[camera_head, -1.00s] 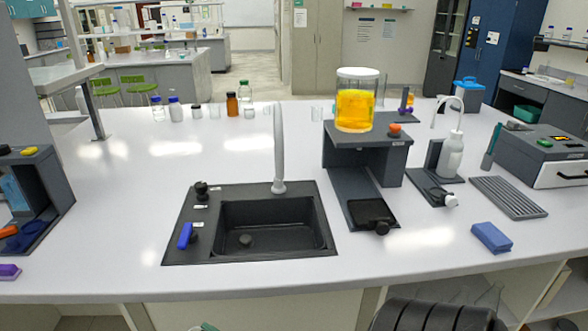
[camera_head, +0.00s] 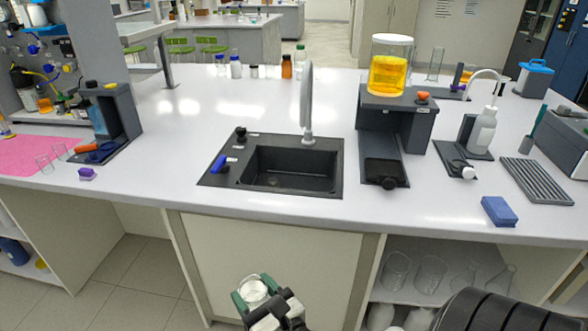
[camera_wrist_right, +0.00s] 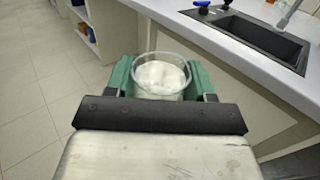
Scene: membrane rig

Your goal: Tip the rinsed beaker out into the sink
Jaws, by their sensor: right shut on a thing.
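A glass beaker (camera_head: 253,290) with whitish contents is held in my right gripper (camera_head: 256,292), low in front of the cabinet and below the bench top. In the right wrist view the beaker (camera_wrist_right: 160,76) sits upright between the green fingers of the gripper (camera_wrist_right: 162,82), which are shut on it. The black sink (camera_head: 290,187) is set in the white bench, beyond and above the gripper, with a grey tap (camera_head: 307,105) behind its basin. The sink also shows at the upper right of the wrist view (camera_wrist_right: 255,40). My left gripper is not in view.
The bench's front edge (camera_head: 270,214) lies between the beaker and the sink. A blue handle (camera_head: 219,164) is at the sink's left. A stand with a yellow-filled jar (camera_head: 389,74) and a wash bottle (camera_head: 482,130) are to the right. A blue sponge (camera_head: 499,211) lies near the edge.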

